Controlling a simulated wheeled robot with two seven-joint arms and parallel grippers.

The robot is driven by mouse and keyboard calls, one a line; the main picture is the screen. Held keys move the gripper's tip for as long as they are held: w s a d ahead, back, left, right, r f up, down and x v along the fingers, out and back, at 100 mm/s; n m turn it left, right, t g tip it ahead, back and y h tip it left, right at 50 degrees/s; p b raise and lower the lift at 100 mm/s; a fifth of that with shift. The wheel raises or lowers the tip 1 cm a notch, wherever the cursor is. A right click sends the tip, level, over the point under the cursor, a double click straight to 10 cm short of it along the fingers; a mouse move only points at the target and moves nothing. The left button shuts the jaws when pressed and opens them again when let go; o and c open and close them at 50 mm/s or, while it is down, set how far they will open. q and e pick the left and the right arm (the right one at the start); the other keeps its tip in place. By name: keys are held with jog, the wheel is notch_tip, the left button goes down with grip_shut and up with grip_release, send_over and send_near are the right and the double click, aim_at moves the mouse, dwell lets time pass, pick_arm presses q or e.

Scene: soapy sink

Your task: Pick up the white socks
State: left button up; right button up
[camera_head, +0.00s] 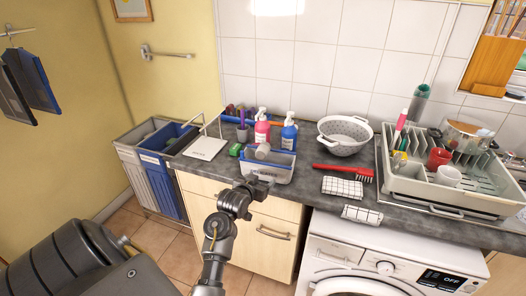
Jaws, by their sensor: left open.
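I cannot make out any white socks for certain. My left gripper (258,187) is in front of the counter's front edge, over the drawer front, just below a small light-grey tub (268,172) with dark lettering. Its fingers look small and dark, and it is open with nothing visible in it. Two white cloths with dark grid lines lie to the right, one flat on the counter (342,187) and one at its front edge (362,214). Whether either is a sock is not clear. My right gripper is not in view.
Soap bottles (289,134), a white colander (344,136), a red brush (343,170) and a dish rack (452,190) with cups stand on the dark counter (310,170). A washing machine (385,265) is below right. Grey and blue bins (170,185) stand left.

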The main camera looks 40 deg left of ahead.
pick_arm(q)
jog(key=n+t+y, duration=0.1)
send_near(259, 153)
jog(key=f+x, duration=0.1)
jog(key=x, duration=0.3)
jog(key=shift+r, duration=0.3)
jog(key=p+x, duration=0.1)
jog(key=x, duration=0.4)
jog(key=shift+f, duration=0.1)
jog(key=shift+w+a+p, duration=0.1)
jog(key=shift+w+p, duration=0.4)
jog(key=shift+p, duration=0.1)
jog(key=p+x, duration=0.1)
jog(key=x, duration=0.3)
jog(key=shift+w+a, duration=0.1)
jog(key=shift+c, duration=0.4)
jog(key=c, duration=1.1)
